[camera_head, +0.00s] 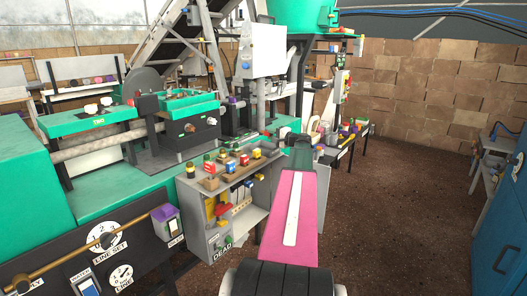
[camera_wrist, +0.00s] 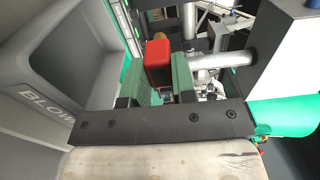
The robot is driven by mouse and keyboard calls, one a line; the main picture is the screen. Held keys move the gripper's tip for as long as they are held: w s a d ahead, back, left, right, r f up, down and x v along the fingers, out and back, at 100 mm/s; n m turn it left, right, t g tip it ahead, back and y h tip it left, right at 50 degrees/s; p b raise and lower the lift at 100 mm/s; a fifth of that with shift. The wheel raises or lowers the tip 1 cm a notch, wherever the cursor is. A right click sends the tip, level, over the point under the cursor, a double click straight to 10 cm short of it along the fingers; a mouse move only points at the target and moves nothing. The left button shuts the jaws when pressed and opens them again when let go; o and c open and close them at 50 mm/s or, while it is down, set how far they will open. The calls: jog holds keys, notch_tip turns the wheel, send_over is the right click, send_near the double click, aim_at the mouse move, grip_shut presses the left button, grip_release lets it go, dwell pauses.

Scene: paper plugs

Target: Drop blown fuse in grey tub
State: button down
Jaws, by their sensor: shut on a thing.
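A red block-like fuse (camera_wrist: 157,55) is held between the green fingers of my gripper (camera_wrist: 160,82) in the wrist view. A grey tub (camera_wrist: 42,100) with the letters BLOW on its rim fills the left of the wrist view. The fuse is to the right of the tub's wall in that picture; I cannot tell its height over the rim. In the head view my gripper (camera_head: 299,150) is at the end of my pink arm, seen from behind. The held fuse is hidden there, and I cannot make out the BLOW tub.
A grey fuse box marked DEAD (camera_head: 221,243) stands left of my arm, with coloured fuses on the board (camera_head: 230,170) above it. Green machinery (camera_head: 120,205) fills the left. A low bench (camera_head: 345,143) with several items stands beyond my gripper. The floor (camera_head: 400,220) at right is clear.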

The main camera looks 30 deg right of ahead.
jog(key=c, duration=0.9)
grip_release()
jog(key=shift+o, duration=0.2)
jog(key=shift+s, duration=0.1)
jog(key=v, duration=1)
jog(key=shift+s, duration=0.3)
jog(key=shift+d, duration=0.1)
